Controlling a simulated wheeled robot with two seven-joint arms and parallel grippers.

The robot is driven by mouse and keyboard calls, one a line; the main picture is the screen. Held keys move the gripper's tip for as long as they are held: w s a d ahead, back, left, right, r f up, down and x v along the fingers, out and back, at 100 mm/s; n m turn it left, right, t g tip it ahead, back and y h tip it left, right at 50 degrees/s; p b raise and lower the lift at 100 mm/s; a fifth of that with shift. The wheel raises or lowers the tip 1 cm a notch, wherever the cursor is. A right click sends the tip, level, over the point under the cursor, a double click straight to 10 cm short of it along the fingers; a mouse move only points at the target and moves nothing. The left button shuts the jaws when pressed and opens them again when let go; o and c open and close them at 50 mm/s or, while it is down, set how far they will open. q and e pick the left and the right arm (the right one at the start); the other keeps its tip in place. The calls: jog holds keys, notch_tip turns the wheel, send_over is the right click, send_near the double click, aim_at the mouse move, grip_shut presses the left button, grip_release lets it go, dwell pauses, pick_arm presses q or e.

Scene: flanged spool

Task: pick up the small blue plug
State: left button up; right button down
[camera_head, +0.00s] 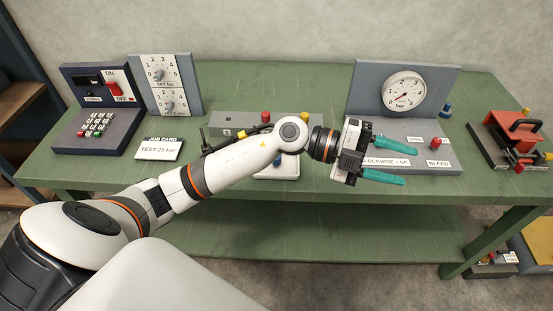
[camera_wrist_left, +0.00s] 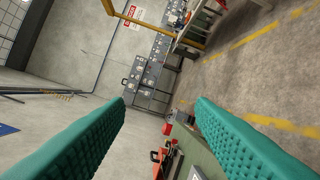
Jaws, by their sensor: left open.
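A small blue part (camera_head: 277,161) shows just below my left forearm, on a white plate (camera_head: 288,172) on the green bench; the arm hides part of the plate. Another blue piece (camera_head: 446,109) stands at the right edge of the gauge panel. I cannot tell for sure which one is the plug. My left gripper (camera_head: 411,166) is open and empty, its teal fingers pointing right over the gauge panel's base. In the left wrist view the open fingers (camera_wrist_left: 160,105) have nothing between them and no blue plug shows. My right gripper is not in view.
A grey block (camera_head: 232,121) with a red plug (camera_head: 265,117) and a yellow plug (camera_head: 304,117) stands behind my arm. A keypad console (camera_head: 97,125) and job card (camera_head: 160,150) are left; a red clamp device (camera_head: 512,130) is right. The gauge panel (camera_head: 420,80) rises behind my gripper.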

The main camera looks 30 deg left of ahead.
pick_arm(q)
jog(key=w+a+f+m+g+y, duration=0.1)
jog(key=w+a+f+g+y, duration=0.15)
jog(key=a+f+y, duration=0.35)
jog(key=a+n+g+y, duration=0.3)
jog(key=a+y, duration=0.8)
jog(key=a, duration=1.1)
jog(key=shift+n+t, duration=0.45)
jog(key=shift+n, duration=0.15)
jog(key=f, duration=0.2)
jog(key=f+p, duration=0.1)
jog(key=f, duration=0.3)
jog(key=shift+w+a+p, duration=0.2)
jog(key=shift+w+p, duration=0.15)
jog(key=shift+w, duration=0.05)
jog(key=f, duration=0.1)
jog(key=f+p, duration=0.1)
jog(key=f, duration=0.2)
jog(key=shift+w+d+f+p, duration=0.2)
jog(key=shift+w+f+p, duration=0.1)
jog(key=shift+w+p, duration=0.1)
jog(key=shift+f, duration=0.65)
jog(key=c, duration=1.1)
